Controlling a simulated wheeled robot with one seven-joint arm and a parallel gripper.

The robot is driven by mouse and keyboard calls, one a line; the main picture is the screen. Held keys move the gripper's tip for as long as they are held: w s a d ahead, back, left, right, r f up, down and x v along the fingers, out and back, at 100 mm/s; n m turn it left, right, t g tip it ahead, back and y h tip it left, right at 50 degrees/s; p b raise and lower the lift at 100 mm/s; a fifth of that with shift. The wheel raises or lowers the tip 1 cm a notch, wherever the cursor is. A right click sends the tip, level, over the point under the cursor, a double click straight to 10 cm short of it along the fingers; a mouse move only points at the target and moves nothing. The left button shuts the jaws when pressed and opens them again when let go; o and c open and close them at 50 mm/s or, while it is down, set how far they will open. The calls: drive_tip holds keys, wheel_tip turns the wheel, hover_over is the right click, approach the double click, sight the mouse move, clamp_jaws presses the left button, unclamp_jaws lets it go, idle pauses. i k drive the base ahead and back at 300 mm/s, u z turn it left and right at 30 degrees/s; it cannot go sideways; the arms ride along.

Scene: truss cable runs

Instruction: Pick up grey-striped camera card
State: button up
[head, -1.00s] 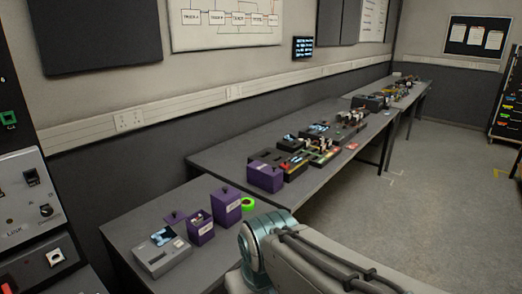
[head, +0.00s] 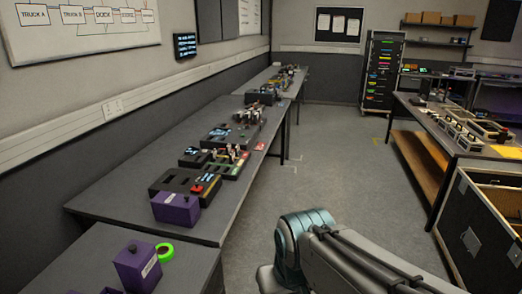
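I cannot make out a grey-striped camera card in the head view; items on the benches are too small to tell apart. My arm shows at the lower middle, but my gripper is out of view. A purple box (head: 176,209) sits at the near end of the long left bench (head: 128,196). Black trays with small items, one with a red knob (head: 197,189), stand behind it. Another purple box (head: 137,266) with a white label stands on the nearest bench, beside a bright green ring (head: 165,252).
Open grey floor (head: 335,185) lies between the left benches and the right side. At right are a workbench (head: 440,125) with grey devices and an open case (head: 482,222). A dark rack (head: 381,72) with coloured rows stands at the back.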

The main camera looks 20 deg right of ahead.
sight(214, 156)
drive_tip(key=z, duration=0.9)
drive_tip(key=i, duration=2.65)
drive_tip(key=u, duration=1.4)
drive_tip(key=i, duration=0.7)
drive_tip(key=u, duration=0.8)
